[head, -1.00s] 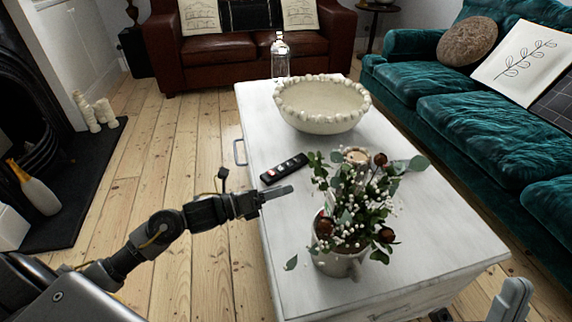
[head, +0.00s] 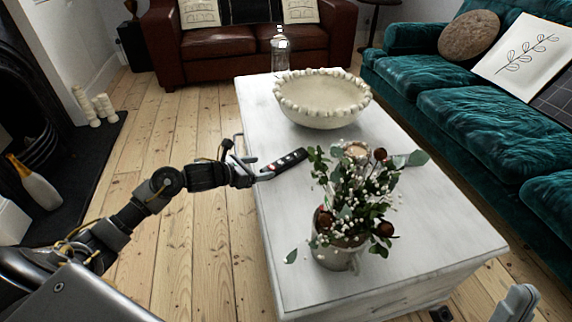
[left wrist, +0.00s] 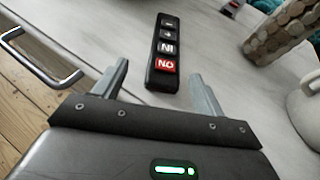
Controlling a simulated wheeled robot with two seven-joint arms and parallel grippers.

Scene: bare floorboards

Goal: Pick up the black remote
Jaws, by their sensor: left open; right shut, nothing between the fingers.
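My left gripper (head: 254,168) is at the table's left edge, beside the near end of the remote. In the left wrist view its two fingers (left wrist: 160,80) are apart, with the remote's near end roughly in line with the gap. My right gripper (head: 518,300) shows only partly at the bottom right corner.
On the white table (head: 400,290) stand a potted plant (head: 340,258) right of the remote, a beaded bowl (head: 322,105) behind it and a glass bottle (head: 280,55) at the far end. A metal handle (left wrist: 40,60) sticks out at the table's left side.

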